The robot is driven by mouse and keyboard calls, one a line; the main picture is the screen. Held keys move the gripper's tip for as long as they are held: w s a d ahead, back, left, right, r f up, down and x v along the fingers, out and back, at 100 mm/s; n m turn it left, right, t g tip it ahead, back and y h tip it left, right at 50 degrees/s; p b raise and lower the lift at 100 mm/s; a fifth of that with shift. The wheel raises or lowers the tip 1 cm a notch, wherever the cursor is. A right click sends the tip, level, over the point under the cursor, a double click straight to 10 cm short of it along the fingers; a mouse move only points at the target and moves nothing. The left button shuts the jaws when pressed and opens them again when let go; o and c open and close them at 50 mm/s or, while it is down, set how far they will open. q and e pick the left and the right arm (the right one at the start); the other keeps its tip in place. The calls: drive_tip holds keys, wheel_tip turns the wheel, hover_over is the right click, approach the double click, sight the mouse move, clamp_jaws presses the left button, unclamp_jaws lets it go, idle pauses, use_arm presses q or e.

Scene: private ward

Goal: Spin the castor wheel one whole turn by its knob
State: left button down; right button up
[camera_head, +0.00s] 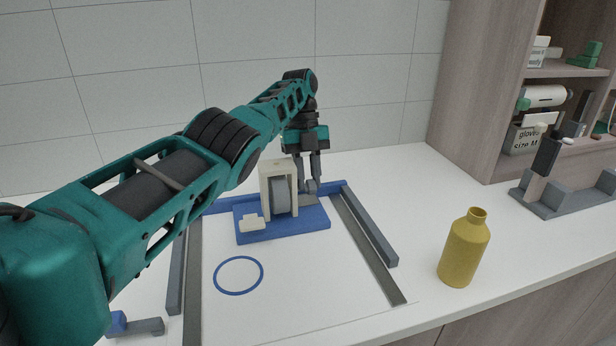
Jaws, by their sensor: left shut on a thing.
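The castor wheel (281,197) is grey and stands upright in a cream fork (265,186) on a blue base plate (285,229). My left gripper (312,184) points down just right of the fork, at the back right of the base. Its fingers are shut on a small grey part beside the wheel, which looks like the knob (311,187). The fingers hide much of the knob. My left arm reaches across from the left, above the base. My right gripper is not in view.
Grey rails (368,243) flank the white work area, with a blue strip at the back. A blue ring (238,276) is marked in front of the base. A yellow bottle (463,250) stands at right. A grey holder (563,196) and wooden shelves stand further right.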

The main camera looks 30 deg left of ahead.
use_arm(q)
drive_tip(key=shift+f, duration=0.15)
drive_tip(key=c, duration=0.9)
unclamp_jaws()
drive_tip(key=shift+r, duration=0.2)
